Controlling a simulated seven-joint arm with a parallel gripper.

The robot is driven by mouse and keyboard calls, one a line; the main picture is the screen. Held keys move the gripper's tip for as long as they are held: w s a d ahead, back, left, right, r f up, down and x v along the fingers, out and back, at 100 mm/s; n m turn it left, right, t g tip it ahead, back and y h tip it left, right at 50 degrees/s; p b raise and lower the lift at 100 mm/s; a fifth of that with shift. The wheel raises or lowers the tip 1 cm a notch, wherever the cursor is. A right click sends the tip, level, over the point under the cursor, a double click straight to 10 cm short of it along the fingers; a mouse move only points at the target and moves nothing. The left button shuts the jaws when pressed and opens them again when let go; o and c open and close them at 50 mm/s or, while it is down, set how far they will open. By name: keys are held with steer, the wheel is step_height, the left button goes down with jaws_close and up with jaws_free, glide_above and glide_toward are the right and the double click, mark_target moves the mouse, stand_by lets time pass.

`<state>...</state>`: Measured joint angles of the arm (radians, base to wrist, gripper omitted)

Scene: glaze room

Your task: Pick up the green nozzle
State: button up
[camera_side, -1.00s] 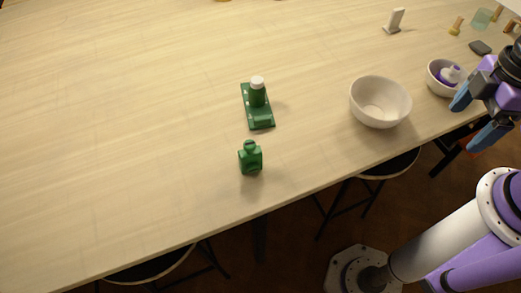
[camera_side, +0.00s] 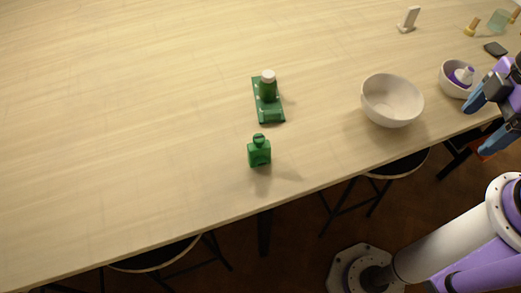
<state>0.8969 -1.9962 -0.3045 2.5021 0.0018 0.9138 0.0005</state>
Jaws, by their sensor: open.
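A small green piece (camera_side: 259,152) with a squarish body and a narrower rounded top stands on the table, left of centre. I cannot tell for sure that it is the nozzle. Just behind it a green bottle with a white cap (camera_side: 268,88) stands on a flat green tray (camera_side: 275,118). A low green block shows at the tray's near end. My gripper (camera_side: 480,125) is at the far right edge, its blue fingers apart with nothing between them. It is well away from the green things, partly cut off by the frame.
A large white bowl (camera_side: 391,101) stands between the green things and my gripper. A small bowl (camera_side: 447,82) holding a purple and white piece (camera_side: 462,76) is close to my gripper. A pale upright stand (camera_side: 408,20) is behind. The table's left side is clear.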

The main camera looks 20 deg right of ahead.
mark_target(259, 146)
steer(key=c, duration=0.7)
steer(key=shift+o, duration=0.2)
steer(key=w+a+f+n+t+y, duration=0.1)
steer(key=w+a+f+y, duration=0.1)
steer(key=w+a, duration=0.3)
steer(key=w+a+f+n+t+y, duration=0.1)
steer(key=w+a+f+y, duration=0.1)
steer(key=a, duration=0.7)
steer(key=w+a+f+t+y, duration=0.1)
steer(key=w+a+y, duration=0.3)
steer(key=w+a, duration=0.3)
steer(key=shift+w+a+f+n, duration=0.3)
steer(key=shift+a+f+n, duration=0.1)
steer(key=shift+a, duration=0.15)
steer(key=a+y, duration=0.1)
steer(key=a, duration=0.1)
steer(key=a+y, duration=0.1)
steer(key=a, duration=0.1)
steer(key=a+f+n+g+y, duration=0.1)
steer(key=a+y, duration=0.1)
steer(key=shift+a, duration=0.1)
steer(key=shift+s+a+g+y, duration=0.15)
steer(key=shift+a+g+y, duration=0.25)
steer(key=shift+a+y, duration=0.3)
steer(key=shift+x, duration=3.5)
